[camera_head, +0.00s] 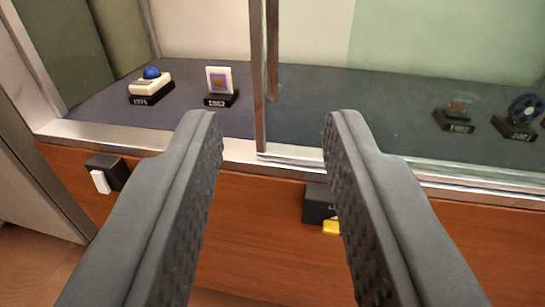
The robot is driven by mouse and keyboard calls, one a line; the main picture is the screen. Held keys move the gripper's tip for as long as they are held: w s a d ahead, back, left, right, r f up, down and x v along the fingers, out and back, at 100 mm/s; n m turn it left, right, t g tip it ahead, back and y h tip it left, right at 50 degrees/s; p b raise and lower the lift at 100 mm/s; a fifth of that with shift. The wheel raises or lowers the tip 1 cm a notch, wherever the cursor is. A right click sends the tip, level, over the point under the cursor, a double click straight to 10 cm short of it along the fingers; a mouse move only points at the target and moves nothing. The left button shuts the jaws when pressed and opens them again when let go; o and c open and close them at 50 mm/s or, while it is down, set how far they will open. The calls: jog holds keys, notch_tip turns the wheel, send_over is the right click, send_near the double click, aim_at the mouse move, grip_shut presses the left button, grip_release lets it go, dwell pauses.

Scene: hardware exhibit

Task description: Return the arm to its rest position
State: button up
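My gripper (269,118) is open and empty, with its two dark grey fingers wide apart in the middle of the view. It is in front of a display case with a grey shelf (310,112). On the shelf at the left are a white device with a blue ball (151,83) on a black stand and a white card with a purple and gold square (219,82) on a black stand. At the right, a small brownish item (460,107) and a dark reel (524,110) stand behind glass. The rest of my arm is not in view.
A metal-edged sliding glass door (258,80) crosses the case's middle; the left side looks open. On the wooden front (250,230) are a black box with a white switch (106,174) and a black box with a yellow switch (319,207). Floor shows at lower left.

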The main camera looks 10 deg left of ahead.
jog(key=shift+r, duration=0.1)
dwell(0.3)
jog(key=s+a+r+h, duration=0.1)
jog(key=s+a+r, duration=0.25)
jog(key=r, duration=0.35)
jog(key=s+a+r+m+h, duration=0.1)
jog(key=s+a+r+h, duration=0.1)
jog(key=a+r, duration=0.4)
jog(key=s+a+r+h, duration=0.1)
jog(key=s+a+r, duration=0.2)
jog(key=r, duration=0.4)
jog(key=s+a+r, duration=0.2)
jog(key=s+a, duration=0.1)
jog(key=s, duration=0.4)
jog(key=s+a+r, duration=0.3)
jog(key=s+a, duration=0.1)
jog(key=s, duration=0.2)
jog(key=s+a+r+y, duration=0.1)
jog(key=s+a+r, duration=0.2)
jog(key=s, duration=0.4)
jog(key=shift+s+a+r+m, duration=0.2)
jog(key=shift+s+a+m, duration=0.2)
jog(key=shift+a, duration=0.2)
